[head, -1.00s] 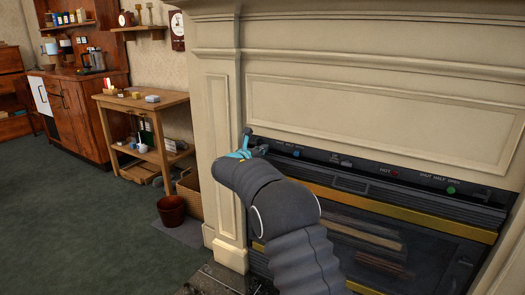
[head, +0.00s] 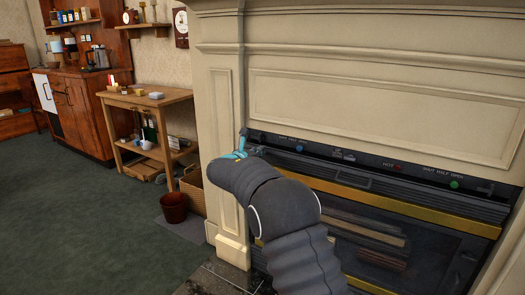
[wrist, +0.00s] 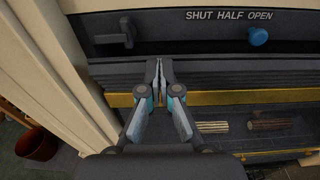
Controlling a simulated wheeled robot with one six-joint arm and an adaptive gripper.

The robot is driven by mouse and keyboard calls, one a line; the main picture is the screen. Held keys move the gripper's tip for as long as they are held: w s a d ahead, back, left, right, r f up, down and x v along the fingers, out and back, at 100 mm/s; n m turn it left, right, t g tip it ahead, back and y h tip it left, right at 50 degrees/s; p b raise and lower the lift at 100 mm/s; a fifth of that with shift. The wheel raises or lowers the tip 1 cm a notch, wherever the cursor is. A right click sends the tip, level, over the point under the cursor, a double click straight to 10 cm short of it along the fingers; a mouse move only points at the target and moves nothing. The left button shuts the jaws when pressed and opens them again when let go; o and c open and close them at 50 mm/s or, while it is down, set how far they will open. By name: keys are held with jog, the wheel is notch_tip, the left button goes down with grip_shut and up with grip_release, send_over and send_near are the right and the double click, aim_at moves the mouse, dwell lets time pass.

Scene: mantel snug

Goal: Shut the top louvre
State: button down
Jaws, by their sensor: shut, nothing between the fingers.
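The top louvre (head: 408,197) is a band of dark slats under a black control strip (head: 350,158) across the fireplace front. The slats also show in the wrist view (wrist: 235,72) and look closely stacked; how far they are tilted I cannot tell. In the wrist view a dark lever (wrist: 126,34) stands on a plate at the left end of the strip, left of the words SHUT HALF OPEN and a blue knob (wrist: 258,36). My gripper (wrist: 160,75) is shut and empty, its tips in front of the slats, below and right of the lever. Contact is unclear. My gripper (head: 241,145) is partly hidden by my arm in the head view.
The cream mantel pillar (head: 223,120) rises close to the left of my gripper. A green knob (head: 454,184) is at the strip's right. A brass bar (head: 400,207) and dark glass lie below. A wooden side table (head: 150,100) and red-brown pot (head: 173,208) stand left; carpet there is open.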

jog(key=s+a+r, duration=0.3)
jog(key=s+r, duration=0.2)
jog(key=r, duration=0.3)
jog(key=s+d+r+m+h+b, duration=0.1)
jog(key=s+d+h+b, duration=0.3)
jog(key=d, duration=0.6)
jog(key=s+d+f+y+b, duration=0.1)
jog(key=s+d+f+b, duration=0.7)
jog(key=s+d+f, duration=0.45)
jog(key=s+d+f+n+y, duration=0.2)
jog(key=s+f, duration=0.4)
jog(key=s, duration=0.1)
jog(key=w+d+r+m+t, duration=0.1)
jog(key=w+d+r, duration=0.3)
jog(key=w, duration=0.6)
jog(key=shift+w+d+r, duration=0.2)
jog(key=shift+d, duration=0.3)
